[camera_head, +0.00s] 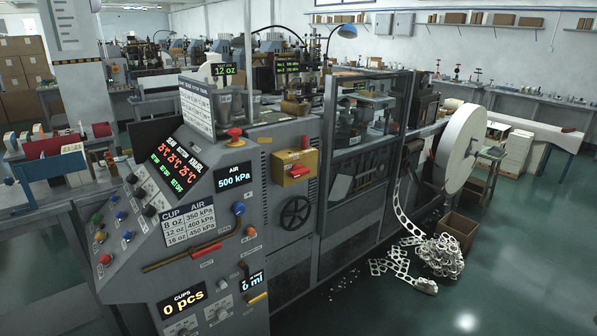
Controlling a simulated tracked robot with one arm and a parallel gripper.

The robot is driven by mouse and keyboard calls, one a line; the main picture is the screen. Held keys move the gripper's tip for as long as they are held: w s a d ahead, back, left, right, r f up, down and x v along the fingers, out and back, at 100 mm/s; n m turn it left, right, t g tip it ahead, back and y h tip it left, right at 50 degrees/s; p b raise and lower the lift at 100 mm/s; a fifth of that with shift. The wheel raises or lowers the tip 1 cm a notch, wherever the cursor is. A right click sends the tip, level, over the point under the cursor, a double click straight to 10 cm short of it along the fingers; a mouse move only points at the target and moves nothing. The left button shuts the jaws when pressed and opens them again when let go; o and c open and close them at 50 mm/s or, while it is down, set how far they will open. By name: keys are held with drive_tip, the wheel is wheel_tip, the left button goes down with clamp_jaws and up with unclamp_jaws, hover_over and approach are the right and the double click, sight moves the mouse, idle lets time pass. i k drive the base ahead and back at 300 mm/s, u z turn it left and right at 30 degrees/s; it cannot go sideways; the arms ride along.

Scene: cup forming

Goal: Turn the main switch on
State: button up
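A grey cup forming machine (268,225) fills the middle of the view. A yellow box (290,179) with a red rotary handle (299,170) is mounted on its side panel, above a black handwheel (295,213). This looks like the main switch, but I see no readable label on it. The red handle appears to lie roughly level; I cannot tell its on or off position. A red mushroom button (235,137) on a yellow base sits on top of the control panel. My gripper is not in view.
The sloped control panel (165,245) has lit displays, colored buttons and levers at front left. A large paper reel (460,147) stands at the right. Punched paper scrap (442,255) and a cardboard box (454,228) lie below it. Green floor (520,255) is clear at right.

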sight(297, 170)
drive_tip(key=i, duration=1.5)
drive_tip(key=z, duration=2.15)
drive_tip(key=i, duration=1.35)
drive_tip(key=u, duration=2.2)
